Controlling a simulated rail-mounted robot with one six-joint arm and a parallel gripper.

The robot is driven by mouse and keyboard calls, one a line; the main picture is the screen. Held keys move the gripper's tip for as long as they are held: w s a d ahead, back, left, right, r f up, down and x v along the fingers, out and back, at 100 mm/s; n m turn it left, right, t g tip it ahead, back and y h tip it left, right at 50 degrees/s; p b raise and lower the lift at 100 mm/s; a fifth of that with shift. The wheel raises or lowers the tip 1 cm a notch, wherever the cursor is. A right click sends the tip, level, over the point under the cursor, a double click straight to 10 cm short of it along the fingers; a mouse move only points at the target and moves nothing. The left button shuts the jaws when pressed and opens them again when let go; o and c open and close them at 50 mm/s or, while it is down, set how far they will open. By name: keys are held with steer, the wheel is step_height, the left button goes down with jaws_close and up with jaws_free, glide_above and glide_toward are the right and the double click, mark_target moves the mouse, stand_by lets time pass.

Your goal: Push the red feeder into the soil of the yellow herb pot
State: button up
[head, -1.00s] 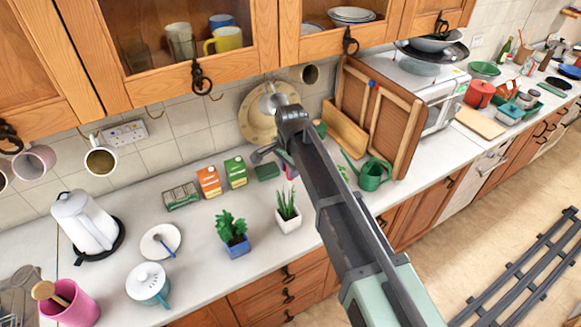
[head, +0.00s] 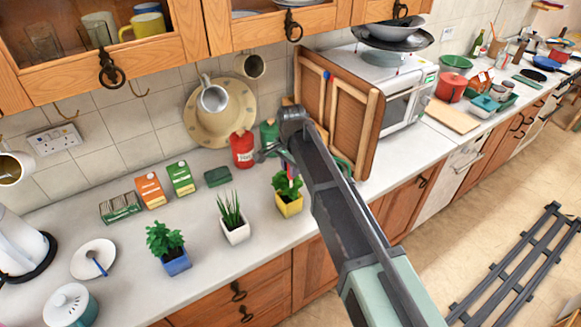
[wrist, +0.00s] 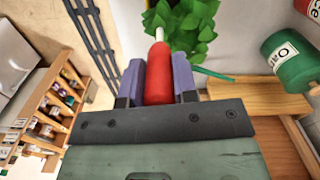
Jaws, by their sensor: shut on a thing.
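The yellow herb pot (head: 289,205) stands on the counter in the head view, to the right of two other potted plants, with a leafy green herb (head: 284,183) in it. My gripper (head: 289,163) is above this pot, close to the leaves. In the wrist view my gripper (wrist: 160,66) is shut on the red feeder (wrist: 159,88), its purple fingers on either side. The feeder's pale spike (wrist: 159,34) points away from the gripper and overlaps the herb's leaves (wrist: 190,25). The soil is hidden, so I cannot tell whether the spike touches it.
A white pot (head: 235,232) and a blue pot (head: 176,262) stand to the left. A red canister (head: 242,151) and a green canister (head: 269,135) are behind the yellow pot. A wooden frame (head: 352,110) leans to the right. The front counter between pots is clear.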

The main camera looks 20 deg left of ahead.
steer(key=shift+f+b, duration=2.95)
steer(key=shift+f+b, duration=2.4)
steer(key=o, duration=0.8)
step_height(320, 180, up, 11)
steer(key=p, duration=1.1)
steer(key=shift+r, duration=0.15)
steer(key=shift+f, duration=0.2)
